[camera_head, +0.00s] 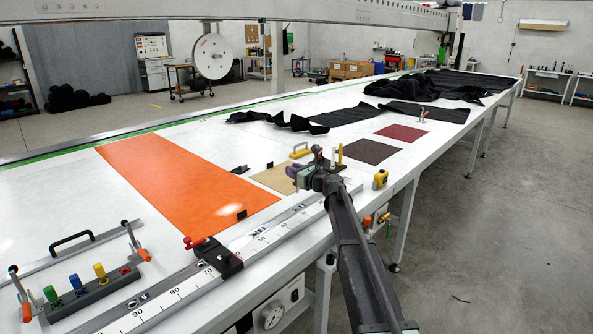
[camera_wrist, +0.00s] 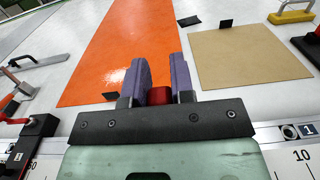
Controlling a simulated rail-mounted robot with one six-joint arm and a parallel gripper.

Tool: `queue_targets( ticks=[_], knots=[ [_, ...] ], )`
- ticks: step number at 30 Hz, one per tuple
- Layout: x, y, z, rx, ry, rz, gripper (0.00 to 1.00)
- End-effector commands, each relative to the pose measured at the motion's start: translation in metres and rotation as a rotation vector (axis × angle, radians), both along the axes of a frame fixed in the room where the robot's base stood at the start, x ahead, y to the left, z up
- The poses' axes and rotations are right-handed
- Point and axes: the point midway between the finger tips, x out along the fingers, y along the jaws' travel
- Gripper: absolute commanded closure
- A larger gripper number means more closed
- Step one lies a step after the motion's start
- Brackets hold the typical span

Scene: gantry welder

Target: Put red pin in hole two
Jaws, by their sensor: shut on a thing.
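My gripper (camera_wrist: 160,75) is shut on a small red thing, seemingly the red pin (camera_wrist: 158,97), between its purple fingers. In the head view my gripper (camera_head: 293,172) is above the table near the scaled rail; the pin cannot be made out there. In the wrist view, the rail (camera_wrist: 280,150) has a dark round hole (camera_wrist: 289,131) beside a label reading 1. In the head view a similar dark spot and label (camera_head: 145,297) show farther left along the rail, too small to read. I cannot tell which is hole two.
A black clamp (camera_head: 218,258) with a red knob sits on the rail. A pin block (camera_head: 95,292) with green, blue and yellow pins and a red-ringed spot is at lower left. An orange sheet (camera_head: 180,185) and tan sheet (camera_wrist: 250,57) lie flat. A yellow tape measure (camera_head: 380,179) is right.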

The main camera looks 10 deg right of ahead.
Motion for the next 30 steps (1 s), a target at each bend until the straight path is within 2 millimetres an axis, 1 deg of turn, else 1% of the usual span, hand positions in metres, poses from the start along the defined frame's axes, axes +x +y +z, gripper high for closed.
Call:
queue_targets(
  ticks=[5,8,11,18,21,24,30],
  knots=[
    [-0.002,0.002,-0.001,0.000,0.000,0.015,1.00],
    [-0.001,0.002,-0.007,0.000,0.000,0.015,1.00],
    [-0.001,0.002,-0.016,0.000,0.000,0.014,1.00],
    [-0.001,0.002,-0.046,0.000,0.000,0.014,1.00],
    [-0.002,0.002,-0.055,0.000,0.000,0.014,1.00],
    [-0.002,0.002,-0.059,0.000,0.000,0.014,1.00],
    [-0.001,0.002,-0.058,0.000,0.000,0.014,1.00]
  ],
)
